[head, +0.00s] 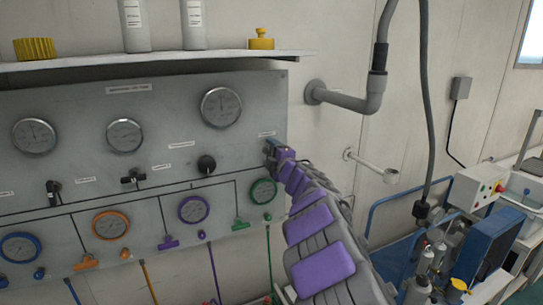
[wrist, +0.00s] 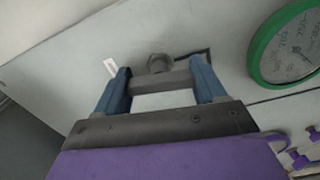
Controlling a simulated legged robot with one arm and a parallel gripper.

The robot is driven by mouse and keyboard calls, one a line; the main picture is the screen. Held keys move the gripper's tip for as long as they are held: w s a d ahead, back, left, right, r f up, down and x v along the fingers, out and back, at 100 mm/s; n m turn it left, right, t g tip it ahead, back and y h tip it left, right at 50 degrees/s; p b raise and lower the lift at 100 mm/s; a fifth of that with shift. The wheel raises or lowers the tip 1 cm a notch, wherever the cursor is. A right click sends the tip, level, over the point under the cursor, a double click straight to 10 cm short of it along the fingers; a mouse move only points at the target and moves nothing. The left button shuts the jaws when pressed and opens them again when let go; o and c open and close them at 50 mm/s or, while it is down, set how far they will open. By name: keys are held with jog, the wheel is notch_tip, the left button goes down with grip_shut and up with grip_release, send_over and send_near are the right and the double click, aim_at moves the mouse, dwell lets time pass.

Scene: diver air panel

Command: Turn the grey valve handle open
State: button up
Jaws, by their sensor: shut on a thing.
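The grey valve handle (wrist: 162,82) is a short bar on a round hub, mounted on the grey panel. My gripper (wrist: 160,68) has its two blue fingers at either end of the bar and is shut on it. In the head view my gripper (head: 272,151) is at the panel's right edge, just above the green-rimmed gauge (head: 263,191). There my own gripper and arm hide the handle. The green-rimmed gauge also shows at the right of the wrist view (wrist: 292,48).
The grey panel (head: 80,110) carries several gauges, a black knob (head: 206,165) and small coloured handles left of my arm. A shelf (head: 150,61) with bottles is above. A grey pipe (head: 350,102) and a wall fitting (head: 372,165) stick out to the right.

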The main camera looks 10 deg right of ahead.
jog(key=o, duration=0.7)
jog(key=shift+f, duration=0.25)
jog(key=o, duration=0.3)
jog(key=shift+a+r, duration=0.1)
jog(key=shift+r, duration=0.05)
jog(key=shift+o, duration=0.2)
jog(key=shift+s, duration=0.1)
jog(key=p+v, duration=0.1)
jog(key=v, duration=1.6)
jog(key=shift+p, duration=0.35)
jog(key=shift+s, duration=0.1)
